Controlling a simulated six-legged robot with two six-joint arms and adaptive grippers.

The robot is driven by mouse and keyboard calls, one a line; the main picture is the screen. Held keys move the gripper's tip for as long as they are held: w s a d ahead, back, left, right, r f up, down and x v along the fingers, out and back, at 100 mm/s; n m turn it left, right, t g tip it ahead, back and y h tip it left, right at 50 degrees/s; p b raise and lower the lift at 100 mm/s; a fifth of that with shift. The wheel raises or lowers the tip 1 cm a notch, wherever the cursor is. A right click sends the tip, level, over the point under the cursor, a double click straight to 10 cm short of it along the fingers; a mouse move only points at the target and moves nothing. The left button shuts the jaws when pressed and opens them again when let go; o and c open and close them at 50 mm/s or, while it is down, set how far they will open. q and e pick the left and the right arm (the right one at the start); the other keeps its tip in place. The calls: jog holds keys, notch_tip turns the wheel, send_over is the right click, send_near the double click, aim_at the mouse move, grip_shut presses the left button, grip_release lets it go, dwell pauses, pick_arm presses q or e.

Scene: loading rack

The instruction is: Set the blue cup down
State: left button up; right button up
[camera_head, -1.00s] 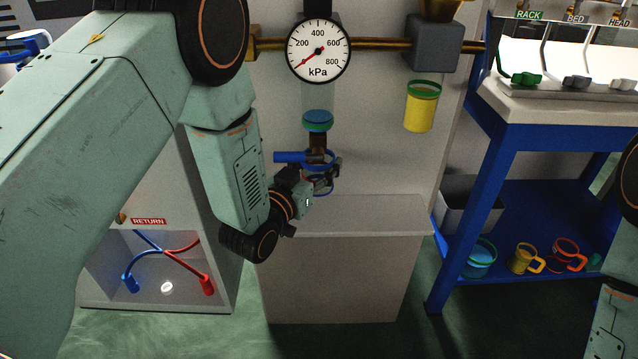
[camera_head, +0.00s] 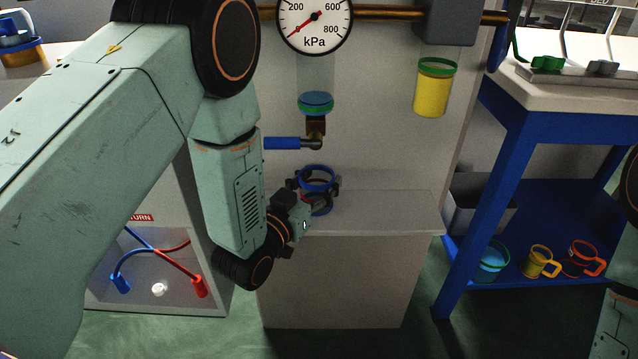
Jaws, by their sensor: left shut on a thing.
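The blue cup (camera_head: 317,173) has a blue rim and a lower blue ring, and looks upright. My left gripper (camera_head: 322,197) is shut on it from the left and hides part of its side. The cup is at the left part of the grey ledge (camera_head: 385,215), below the brass spout (camera_head: 316,135) with the blue lever. I cannot tell whether its base touches the ledge. Part of my right arm shows at the right edge, but its gripper is out of view.
A pressure gauge (camera_head: 314,18) and a yellow, green-rimmed container (camera_head: 433,90) are above. A blue rack (camera_head: 465,200) at right holds several cups on its lower shelf. The return bin (camera_head: 190,292) with blue and red hoses is at lower left. The ledge's right part is clear.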

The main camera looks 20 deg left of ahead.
pick_arm(q)
jog(key=shift+r, duration=0.1)
jog(key=shift+f, duration=0.2)
jog(key=o, duration=1.2)
jog(key=shift+s, duration=0.1)
jog(key=shift+r, duration=0.2)
jog(key=p+v, duration=0.2)
jog(key=v, duration=1)
jog(key=shift+f+p, duration=0.1)
jog(key=shift+p, duration=0.3)
